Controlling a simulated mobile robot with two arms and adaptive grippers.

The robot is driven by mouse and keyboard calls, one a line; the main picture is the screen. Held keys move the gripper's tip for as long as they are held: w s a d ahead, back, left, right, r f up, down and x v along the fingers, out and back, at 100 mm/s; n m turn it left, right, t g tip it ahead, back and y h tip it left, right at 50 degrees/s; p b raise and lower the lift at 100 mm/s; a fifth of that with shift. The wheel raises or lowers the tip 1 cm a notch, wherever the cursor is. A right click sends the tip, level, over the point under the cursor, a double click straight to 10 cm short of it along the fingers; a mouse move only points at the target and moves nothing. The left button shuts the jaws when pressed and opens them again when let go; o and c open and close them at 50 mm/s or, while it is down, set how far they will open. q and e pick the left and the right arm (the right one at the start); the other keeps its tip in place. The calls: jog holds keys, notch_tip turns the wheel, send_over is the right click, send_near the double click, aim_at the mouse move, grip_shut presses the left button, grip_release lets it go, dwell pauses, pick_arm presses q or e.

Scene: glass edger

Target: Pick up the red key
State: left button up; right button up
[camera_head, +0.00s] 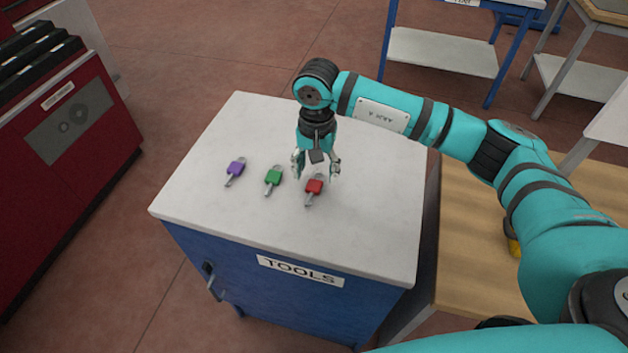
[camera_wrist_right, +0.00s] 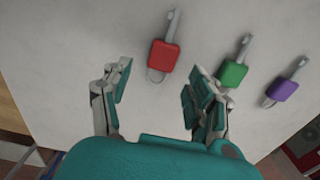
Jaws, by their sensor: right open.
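The red key (camera_head: 314,187) lies on the white top of the tools cabinet, the rightmost of three keys in the head view. In the right wrist view the red key (camera_wrist_right: 163,55) lies ahead of and between the two fingers. My right gripper (camera_head: 316,171) is open and empty, pointing down just above the cabinet top, close to the key. In the right wrist view its fingers (camera_wrist_right: 153,92) are spread wide and do not touch the key. My left gripper is not in view.
A green key (camera_head: 273,177) and a purple key (camera_head: 236,168) lie left of the red key on the cabinet top (camera_head: 375,235). The rest of the top is clear. A red machine (camera_head: 75,125) stands at left, a wooden table (camera_head: 475,240) at right.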

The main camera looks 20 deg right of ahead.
jog(key=shift+f, duration=1.3)
jog(key=c, duration=1)
jog(key=shift+c, duration=0.2)
jog(key=shift+w+r, duration=0.1)
jog(key=shift+r, duration=0.05)
